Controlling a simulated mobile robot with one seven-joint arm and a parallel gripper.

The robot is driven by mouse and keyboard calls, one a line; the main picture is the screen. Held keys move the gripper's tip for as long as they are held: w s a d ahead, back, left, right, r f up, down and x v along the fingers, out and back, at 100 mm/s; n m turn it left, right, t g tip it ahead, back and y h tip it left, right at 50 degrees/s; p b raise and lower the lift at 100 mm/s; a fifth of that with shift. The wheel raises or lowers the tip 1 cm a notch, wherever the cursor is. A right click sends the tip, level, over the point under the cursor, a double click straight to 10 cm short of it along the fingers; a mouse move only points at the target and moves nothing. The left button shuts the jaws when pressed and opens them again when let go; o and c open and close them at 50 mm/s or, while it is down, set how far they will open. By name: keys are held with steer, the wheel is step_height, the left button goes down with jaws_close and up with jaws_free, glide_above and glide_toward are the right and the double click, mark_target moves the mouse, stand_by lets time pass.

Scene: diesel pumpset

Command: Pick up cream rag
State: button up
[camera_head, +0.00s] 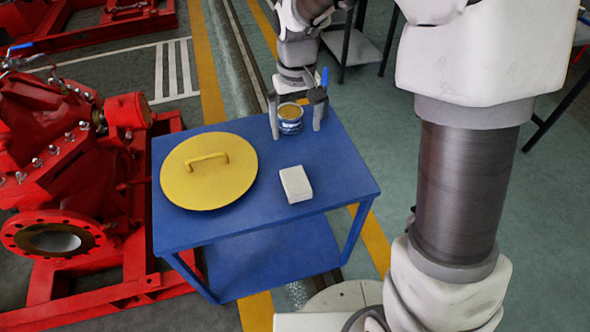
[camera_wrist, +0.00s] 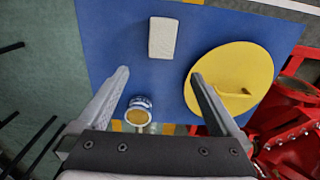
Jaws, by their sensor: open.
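The cream rag (camera_head: 296,184) looks like a small off-white folded block lying flat on the blue table (camera_head: 340,170), right of the yellow lid. In the wrist view the rag (camera_wrist: 162,37) lies beyond my fingertips, near the top of the picture. My gripper (camera_head: 296,128) is open at the table's far edge, apart from the rag, with its fingers spread. In the wrist view my gripper (camera_wrist: 158,74) has nothing held between its fingers. Its height above the table is hard to tell.
A blue-and-white can (camera_head: 289,122) with a yellowish top appears between my fingers. A round yellow lid (camera_head: 208,180) with a handle covers the table's left side. Red pump machinery (camera_head: 60,180) stands left of the table. The tabletop around the rag is clear.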

steer(key=b, duration=0.3)
glide_above(296, 180)
steer(key=w, duration=0.1)
step_height(296, 180, down, 12)
steer(key=shift+f, duration=0.15)
steer(key=f+b, duration=0.1)
steer(key=f, duration=0.1)
steer(key=s+f, duration=0.1)
steer(key=f, duration=0.1)
steer(key=shift+s+f+b, duration=0.1)
steer(key=shift+f+b, duration=0.15)
steer(key=shift+b, duration=0.15)
steer(key=shift+f, duration=0.5)
steer(key=c, duration=1.2)
steer(key=shift+r+p, duration=0.8)
steer(key=shift+r, duration=1.65)
steer(key=w+d+r+p, duration=0.1)
steer(key=d+r+p, duration=0.1)
steer(key=d+r, duration=0.4)
steer(key=d, duration=0.5)
steer(key=shift+d, duration=0.3)
steer(key=shift+r, duration=0.1)
